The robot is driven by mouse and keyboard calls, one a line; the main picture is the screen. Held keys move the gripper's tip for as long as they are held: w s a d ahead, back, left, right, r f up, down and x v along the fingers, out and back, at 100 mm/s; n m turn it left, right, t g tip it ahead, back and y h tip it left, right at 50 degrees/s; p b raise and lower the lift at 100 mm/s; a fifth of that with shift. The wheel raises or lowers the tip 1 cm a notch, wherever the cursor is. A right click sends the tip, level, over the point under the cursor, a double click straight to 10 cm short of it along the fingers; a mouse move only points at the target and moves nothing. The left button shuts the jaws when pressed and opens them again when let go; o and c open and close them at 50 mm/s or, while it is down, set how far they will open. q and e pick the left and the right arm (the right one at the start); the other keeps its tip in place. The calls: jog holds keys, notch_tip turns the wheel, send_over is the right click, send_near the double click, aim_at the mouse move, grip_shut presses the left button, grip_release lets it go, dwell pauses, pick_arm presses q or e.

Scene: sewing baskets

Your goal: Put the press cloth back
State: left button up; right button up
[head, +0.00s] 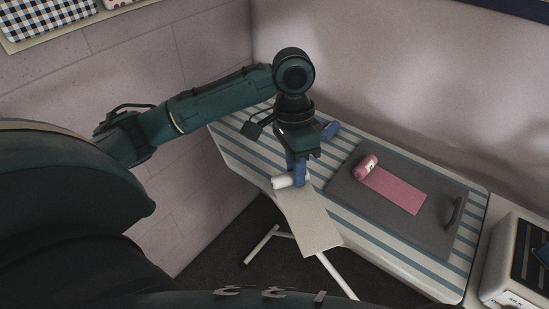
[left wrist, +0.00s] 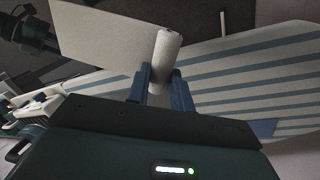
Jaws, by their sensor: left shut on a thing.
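A cream cloth (head: 310,218), partly wound into a white roll (head: 290,181), is at the near edge of the striped ironing board (head: 232,150). I take it for the press cloth. Its flat part extends out past the board's edge. My left gripper (head: 299,180) points down and is shut on the rolled end. In the left wrist view the fingers (left wrist: 161,80) meet the white roll (left wrist: 165,52), and the flat cloth (left wrist: 100,30) spreads to the left. My right gripper is not in view.
A grey mat (head: 350,195) with a handle lies on the board, bearing a partly rolled pink cloth (head: 395,189). A white box (head: 512,290) stands at the right. Walls close off the back and left.

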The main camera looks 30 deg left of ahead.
pick_arm(q)
jog(key=w+a+m+t+y, duration=0.1)
jog(key=w+a+m+y, duration=0.1)
jog(key=m, duration=1.5)
jog(key=w+a+m+t+y, duration=0.1)
jog(key=w+a+m+y, duration=0.15)
jog(key=m, duration=1.45)
jog(key=shift+h, duration=0.35)
jog(key=f, duration=0.4)
jog(key=f+b, duration=0.1)
jog(key=f, duration=0.4)
jog(key=shift+w+f, duration=0.2)
jog(key=shift+f, duration=0.1)
